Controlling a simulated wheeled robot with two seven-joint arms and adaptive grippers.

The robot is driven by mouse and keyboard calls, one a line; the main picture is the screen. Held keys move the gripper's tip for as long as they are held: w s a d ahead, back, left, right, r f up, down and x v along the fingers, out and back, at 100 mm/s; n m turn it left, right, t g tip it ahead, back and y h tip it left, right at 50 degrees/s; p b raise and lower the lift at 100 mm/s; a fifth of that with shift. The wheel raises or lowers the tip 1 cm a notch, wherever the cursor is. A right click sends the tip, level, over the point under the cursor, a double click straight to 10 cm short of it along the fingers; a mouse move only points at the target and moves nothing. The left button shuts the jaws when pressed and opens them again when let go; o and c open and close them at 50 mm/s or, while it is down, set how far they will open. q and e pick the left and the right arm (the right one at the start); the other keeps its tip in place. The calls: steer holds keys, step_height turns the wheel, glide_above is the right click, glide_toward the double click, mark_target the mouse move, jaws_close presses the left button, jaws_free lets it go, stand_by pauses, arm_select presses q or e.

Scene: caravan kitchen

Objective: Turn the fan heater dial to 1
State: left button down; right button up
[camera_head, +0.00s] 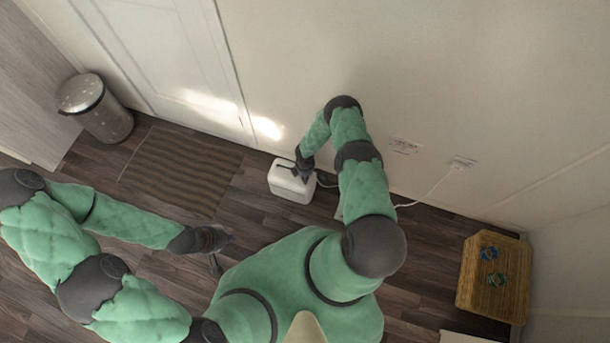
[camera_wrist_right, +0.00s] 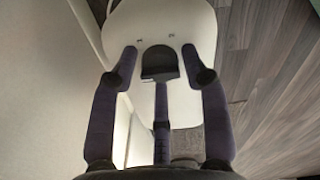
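The white fan heater (camera_head: 291,187) stands on the floor against the wall in the head view. Its white top (camera_wrist_right: 165,20) fills the upper middle of the right wrist view, with two small dark marks. My right gripper (camera_head: 302,170) is at the top of the heater. The dial's setting is not readable. My left gripper (camera_head: 222,252) is open and empty above the floor, left of the heater.
A striped brown mat (camera_head: 180,170) lies left of the heater, with a metal bin (camera_head: 105,112) beyond it. A wicker basket (camera_head: 494,280) stands at the right. A white cable (camera_head: 432,190) runs from a wall socket (camera_head: 462,162). The wall is close behind the heater.

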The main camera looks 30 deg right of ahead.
steer(key=c, duration=0.8)
steer(key=shift+c, duration=0.2)
steer(key=shift+m, duration=0.4)
steer(key=shift+r+m+p, duration=0.1)
steer(key=shift+m+p, duration=0.55)
steer(key=shift+m, duration=0.25)
steer(key=m+p, duration=0.1)
steer(key=m, duration=0.1)
steer(key=shift+m, duration=0.4)
steer(key=m, duration=0.3)
steer(key=shift+p, duration=0.3)
steer(key=shift+m, duration=1.7)
